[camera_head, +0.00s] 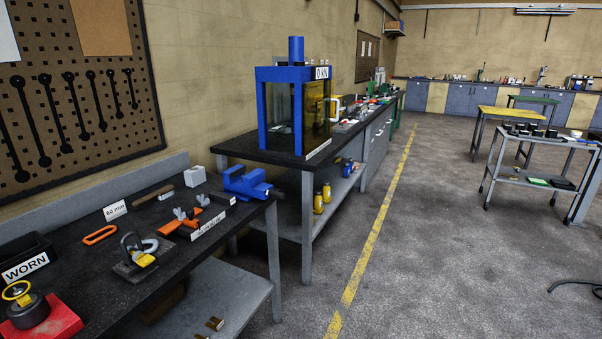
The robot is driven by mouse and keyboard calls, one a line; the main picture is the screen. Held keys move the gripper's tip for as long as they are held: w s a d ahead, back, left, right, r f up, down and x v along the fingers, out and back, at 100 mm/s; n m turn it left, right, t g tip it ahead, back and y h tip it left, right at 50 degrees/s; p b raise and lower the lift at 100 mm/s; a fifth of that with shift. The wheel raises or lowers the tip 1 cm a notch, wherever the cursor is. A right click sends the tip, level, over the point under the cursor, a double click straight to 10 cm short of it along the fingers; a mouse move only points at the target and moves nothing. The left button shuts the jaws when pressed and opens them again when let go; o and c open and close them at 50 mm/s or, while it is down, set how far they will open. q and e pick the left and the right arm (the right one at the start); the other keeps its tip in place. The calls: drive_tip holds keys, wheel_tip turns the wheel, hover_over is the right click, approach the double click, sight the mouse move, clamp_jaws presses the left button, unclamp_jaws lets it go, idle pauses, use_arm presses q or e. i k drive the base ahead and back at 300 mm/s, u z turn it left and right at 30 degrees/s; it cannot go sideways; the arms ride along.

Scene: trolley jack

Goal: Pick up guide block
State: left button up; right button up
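Neither of my grippers is in view. No item is labelled as the guide block, and I cannot tell for sure which one it is. A small pale grey block (194,176) stands at the back of the near dark workbench (165,274), close to the wall. Nothing touches it from above. A dark plate with a metal bow and a yellow part (137,260) sits nearer the bench's front edge.
The near bench also holds a blue vise (246,183), orange clamp-like tools (182,223), an orange link (99,235), a "60 mm" card (115,211), a "WORN" bin (25,268) and a red base (41,318). A blue press (295,98) stands beyond.

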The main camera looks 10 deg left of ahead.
sight(194, 176)
drive_tip(key=u, duration=0.4)
drive_tip(key=i, duration=2.1)
drive_tip(key=u, duration=0.45)
